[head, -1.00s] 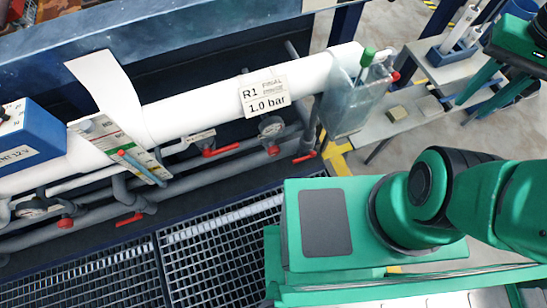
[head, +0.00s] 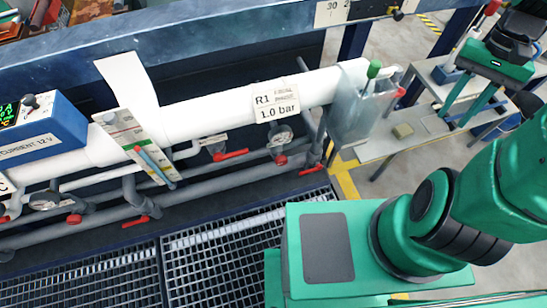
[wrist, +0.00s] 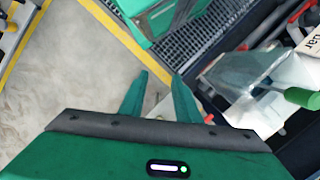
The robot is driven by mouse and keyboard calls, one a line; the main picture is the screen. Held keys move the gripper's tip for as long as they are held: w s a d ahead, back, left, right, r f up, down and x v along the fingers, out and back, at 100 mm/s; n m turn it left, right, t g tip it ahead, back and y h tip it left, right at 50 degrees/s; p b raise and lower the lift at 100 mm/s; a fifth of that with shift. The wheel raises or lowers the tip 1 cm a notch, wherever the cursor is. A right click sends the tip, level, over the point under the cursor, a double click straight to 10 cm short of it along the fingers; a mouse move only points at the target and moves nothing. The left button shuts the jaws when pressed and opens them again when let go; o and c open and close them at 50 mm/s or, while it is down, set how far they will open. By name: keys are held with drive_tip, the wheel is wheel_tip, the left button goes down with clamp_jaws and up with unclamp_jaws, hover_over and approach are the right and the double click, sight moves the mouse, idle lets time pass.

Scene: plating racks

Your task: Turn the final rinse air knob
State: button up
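The label reading R1 and 1.0 bar (head: 276,108) sits on the thick white pipe (head: 205,117) in the head view. Its small upper-right print looks like "FINAL" but is too blurred to be sure. Just below it are a round gauge (head: 281,137) and a small red knob (head: 281,160). I cannot tell for certain that this is the final rinse air knob. My gripper (head: 458,125) is at the upper right of the head view, well right of the pipe and apart from the knob. In the wrist view my gripper (wrist: 160,73) has its fingers apart with nothing between them.
A clear holder (head: 362,112) with a green-handled tool (head: 374,69) hangs at the pipe's right end. Red levers (head: 232,154) and another red knob (head: 73,219) line the grey pipes. A blue current box (head: 45,130) is left. A grey bench (head: 385,145) stands right.

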drive_tip(key=w+d+f+m+g+y, duration=0.15)
drive_tip(key=w+f, duration=0.25)
drive_tip(key=f, duration=0.5)
drive_tip(key=m+g+y, duration=0.1)
drive_tip(key=m+y, duration=0.5)
drive_tip(key=y, duration=0.9)
approach(277, 158)
drive_tip(key=shift+s+a+r+n+h, duration=0.1)
drive_tip(key=shift+s+a+n+h, duration=0.15)
drive_tip(key=shift+a, duration=0.2)
drive_tip(key=x, duration=1.1)
drive_tip(key=shift+a+r, duration=0.1)
clamp_jaws()
